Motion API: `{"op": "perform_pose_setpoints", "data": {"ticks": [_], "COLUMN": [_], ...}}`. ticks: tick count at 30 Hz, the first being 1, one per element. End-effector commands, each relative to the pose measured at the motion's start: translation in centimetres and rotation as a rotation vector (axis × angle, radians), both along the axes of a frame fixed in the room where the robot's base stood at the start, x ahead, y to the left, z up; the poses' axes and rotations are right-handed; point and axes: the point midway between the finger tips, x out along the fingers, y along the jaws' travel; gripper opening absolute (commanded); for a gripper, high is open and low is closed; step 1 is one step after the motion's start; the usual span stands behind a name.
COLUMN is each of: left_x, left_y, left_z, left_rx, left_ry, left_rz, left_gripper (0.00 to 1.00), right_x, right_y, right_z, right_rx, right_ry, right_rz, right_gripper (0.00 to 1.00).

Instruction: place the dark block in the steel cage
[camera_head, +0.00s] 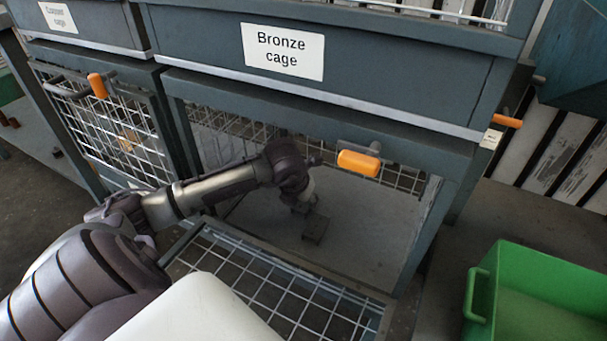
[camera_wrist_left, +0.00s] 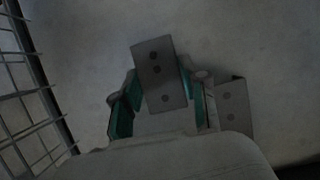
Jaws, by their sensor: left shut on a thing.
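My left arm reaches through the open front of a cage, below a "Bronze cage" sign (camera_head: 284,51). My left gripper (camera_head: 303,203) is low inside, near the cage floor (camera_head: 265,220). In the left wrist view its green-padded fingers (camera_wrist_left: 161,102) are shut on a dark grey block (camera_wrist_left: 159,72) with several round holes. In the head view a small dark piece (camera_head: 316,230) shows just below the gripper; I cannot tell whether it is the held block. No sign reading "steel cage" is in view. My right gripper is not in view.
A second grey piece with holes (camera_wrist_left: 234,106) lies right of the gripper in the left wrist view. The mesh door (camera_head: 270,290) is folded down in front. An orange handle (camera_head: 358,163) hangs at the opening's top. A green crate (camera_head: 545,300) stands at right.

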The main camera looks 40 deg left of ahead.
Motion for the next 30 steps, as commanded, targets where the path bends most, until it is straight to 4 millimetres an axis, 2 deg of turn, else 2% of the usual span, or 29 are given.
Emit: {"op": "perform_pose_setpoints", "data": {"ticks": [8,9,12,23,30], "left_x": [0.0,-0.1,-0.1,0.0,-1.3], "left_y": [0.0,0.0,0.0,0.0,-0.3], "left_z": [-0.2,-0.1,-0.1,0.3,3.8], "left_rx": [0.000,0.000,0.000,0.000,0.002], "left_ry": [0.002,0.003,0.003,0.002,0.000], "left_rz": [0.000,0.000,0.000,0.000,-0.001], "left_gripper": [0.01,0.50,0.66,0.68,0.68], "right_x": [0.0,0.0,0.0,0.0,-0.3], "right_y": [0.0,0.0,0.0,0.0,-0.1], "right_z": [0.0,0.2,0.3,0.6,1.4], "right_rx": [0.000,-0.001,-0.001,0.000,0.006], "right_ry": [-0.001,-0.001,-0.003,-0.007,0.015], "right_rz": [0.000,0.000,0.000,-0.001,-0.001], "right_gripper": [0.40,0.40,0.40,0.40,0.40]}}
